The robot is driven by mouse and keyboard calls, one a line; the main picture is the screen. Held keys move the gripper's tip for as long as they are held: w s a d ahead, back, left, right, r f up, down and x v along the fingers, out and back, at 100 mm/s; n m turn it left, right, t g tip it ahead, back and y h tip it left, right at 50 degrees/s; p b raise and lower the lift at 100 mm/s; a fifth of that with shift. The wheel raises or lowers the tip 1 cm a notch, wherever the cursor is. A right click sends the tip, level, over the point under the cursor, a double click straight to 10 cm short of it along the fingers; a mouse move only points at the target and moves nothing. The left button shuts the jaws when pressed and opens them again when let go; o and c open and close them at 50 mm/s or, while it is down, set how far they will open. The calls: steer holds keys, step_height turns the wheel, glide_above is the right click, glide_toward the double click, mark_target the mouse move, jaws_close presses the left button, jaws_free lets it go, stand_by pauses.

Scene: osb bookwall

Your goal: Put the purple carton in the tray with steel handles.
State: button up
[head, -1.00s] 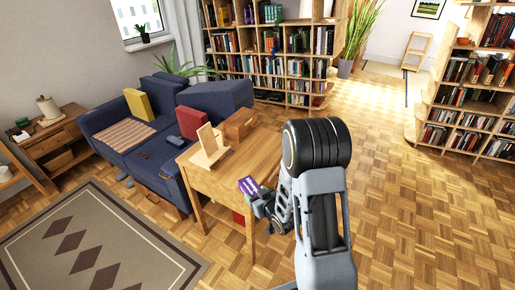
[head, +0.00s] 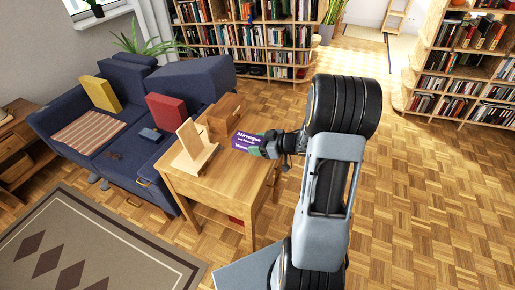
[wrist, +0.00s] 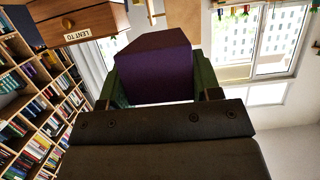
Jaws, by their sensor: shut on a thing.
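The purple carton (head: 246,142) has white lettering and is held in my gripper (head: 262,146) above the right part of the wooden side table (head: 222,188). In the wrist view the carton (wrist: 153,72) sits between the green-sided fingers of my gripper (wrist: 155,92), which is shut on it. I cannot tell whether the carton touches the table top. No tray with steel handles can be clearly made out in these views.
A wooden box (head: 224,112) stands at the back of the table, and it shows in the wrist view with a "LENT TO" label (wrist: 77,36). A wooden stand (head: 193,150) is at the table's left. A blue sofa (head: 115,125) adjoins it. Parquet floor (head: 420,210) at right is clear.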

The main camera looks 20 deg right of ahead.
steer(key=w+d+f, duration=0.1)
steer(key=f, duration=0.1)
steer(key=w+d+f, duration=0.1)
steer(key=w+f, duration=0.1)
steer(key=w+d+f, duration=0.1)
steer(key=w+f, duration=0.1)
steer(key=shift+w+b, duration=0.25)
steer(key=shift+b, duration=0.05)
steer(key=shift+w+d+f, duration=0.25)
steer(key=shift+w+f, duration=0.1)
steer(key=shift+f, duration=1.7)
steer(key=shift+f, duration=0.1)
steer(key=o, duration=0.9)
